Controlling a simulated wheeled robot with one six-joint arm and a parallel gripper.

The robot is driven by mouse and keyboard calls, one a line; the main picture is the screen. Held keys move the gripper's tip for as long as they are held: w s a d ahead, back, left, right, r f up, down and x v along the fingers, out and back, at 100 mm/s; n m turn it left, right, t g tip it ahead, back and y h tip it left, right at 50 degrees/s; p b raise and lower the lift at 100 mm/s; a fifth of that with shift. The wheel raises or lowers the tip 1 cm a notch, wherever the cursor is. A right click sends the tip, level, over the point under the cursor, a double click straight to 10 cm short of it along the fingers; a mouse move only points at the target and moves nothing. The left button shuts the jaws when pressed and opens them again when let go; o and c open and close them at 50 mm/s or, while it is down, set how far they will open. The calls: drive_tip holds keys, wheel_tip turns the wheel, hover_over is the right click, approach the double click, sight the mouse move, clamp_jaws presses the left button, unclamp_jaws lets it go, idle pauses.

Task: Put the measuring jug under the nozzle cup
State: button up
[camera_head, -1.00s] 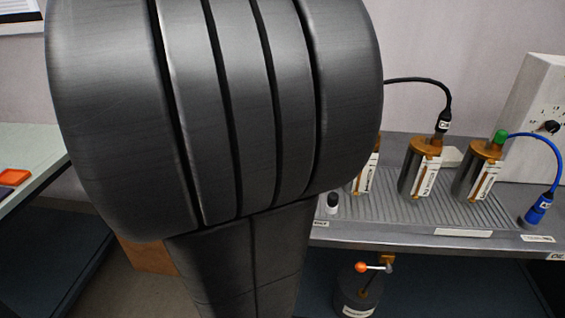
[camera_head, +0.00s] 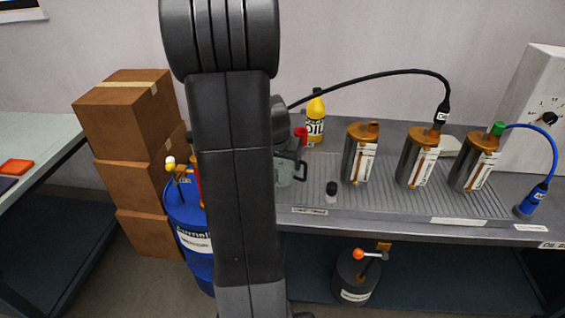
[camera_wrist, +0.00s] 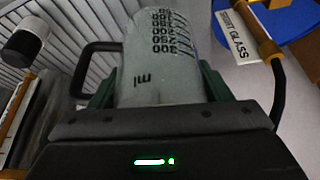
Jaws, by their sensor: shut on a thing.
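The measuring jug (camera_wrist: 150,62) is a pale grey cylinder with dark scale marks and a black handle. In the wrist view it sits between the green fingers of my gripper (camera_wrist: 152,88), which is shut on it. In the head view the jug (camera_head: 285,172) shows just right of my arm, over the left end of the ribbed bench area. My arm hides part of it and the fingers. I cannot clearly identify the nozzle cup.
Two more pump tubes (camera_head: 360,155) (camera_head: 474,162) stand on the grey bench. A yellow oil bottle (camera_head: 316,118) is behind, and a small black-and-white cap (camera_head: 331,193) in front. A blue drum (camera_head: 190,222) and stacked boxes (camera_head: 130,115) stand left. A dark can (camera_head: 356,277) is below.

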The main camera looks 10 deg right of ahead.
drive_tip(key=shift+w+f, duration=0.1)
drive_tip(key=shift+f, duration=0.65)
drive_tip(key=shift+f+b, duration=0.15)
drive_tip(key=shift+b, duration=0.2)
drive_tip(key=o, duration=1)
drive_tip(key=shift+r+p, duration=0.3)
drive_tip(key=shift+r, duration=0.3)
drive_tip(key=p+v, duration=0.1)
drive_tip(key=v, duration=1)
drive_tip(key=shift+s+a, duration=0.1)
drive_tip(key=shift+s, duration=0.15)
